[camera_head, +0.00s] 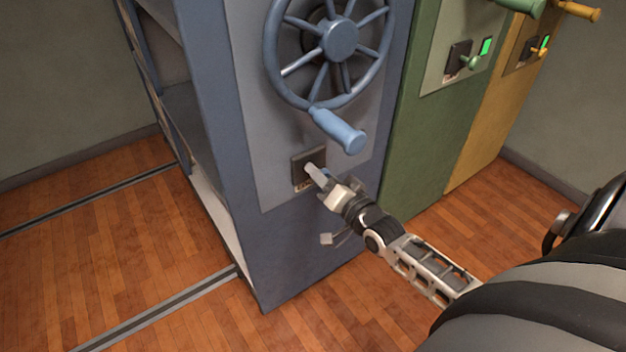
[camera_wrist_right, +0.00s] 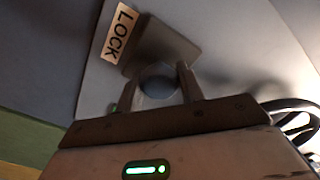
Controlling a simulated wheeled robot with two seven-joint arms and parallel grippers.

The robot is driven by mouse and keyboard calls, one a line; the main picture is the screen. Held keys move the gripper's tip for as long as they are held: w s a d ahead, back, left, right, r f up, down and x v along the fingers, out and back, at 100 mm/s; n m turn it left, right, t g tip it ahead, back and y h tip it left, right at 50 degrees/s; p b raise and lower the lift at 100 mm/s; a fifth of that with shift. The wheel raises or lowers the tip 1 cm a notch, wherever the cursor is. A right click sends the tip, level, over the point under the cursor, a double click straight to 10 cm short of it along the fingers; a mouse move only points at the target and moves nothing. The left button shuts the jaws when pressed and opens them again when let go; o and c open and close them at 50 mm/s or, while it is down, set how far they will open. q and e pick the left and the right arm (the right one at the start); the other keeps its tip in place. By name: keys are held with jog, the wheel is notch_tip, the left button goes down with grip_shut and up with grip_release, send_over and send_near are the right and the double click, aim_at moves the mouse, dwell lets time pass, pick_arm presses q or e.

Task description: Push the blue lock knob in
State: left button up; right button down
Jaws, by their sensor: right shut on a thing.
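The blue lock knob (camera_wrist_right: 158,82) shows in the right wrist view, between the two fingers of my right gripper (camera_wrist_right: 155,88), in front of a dark lock plate (camera_wrist_right: 165,46). My right gripper is shut on the knob. In the head view my right gripper (camera_head: 316,176) reaches the dark lock plate (camera_head: 299,165) on the blue shelf unit (camera_head: 283,235), below its wheel. The fingers largely hide the knob there, so how far it stands out is hard to tell. My left gripper is not in view.
A blue spoked handwheel (camera_head: 340,40) with a protruding handle (camera_head: 340,131) is just above my right gripper. Green (camera_head: 425,140) and yellow (camera_head: 492,130) units stand to the right, with lit green indicators. A LOCK label (camera_wrist_right: 120,32) is beside the plate. Floor rails (camera_head: 160,308) run left.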

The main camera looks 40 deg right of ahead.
jog(key=shift+w+r, duration=0.1)
jog(key=c, duration=1.3)
grip_release()
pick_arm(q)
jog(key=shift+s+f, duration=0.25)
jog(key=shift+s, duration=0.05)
pick_arm(e)
jog(key=o, duration=0.4)
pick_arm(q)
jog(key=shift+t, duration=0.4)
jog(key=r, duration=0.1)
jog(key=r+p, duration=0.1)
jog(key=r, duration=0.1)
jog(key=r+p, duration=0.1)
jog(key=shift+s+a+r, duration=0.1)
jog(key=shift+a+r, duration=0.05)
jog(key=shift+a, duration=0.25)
pick_arm(e)
jog(key=s, duration=1.5)
jog(key=shift+s, duration=0.4)
jog(key=shift+a, duration=0.1)
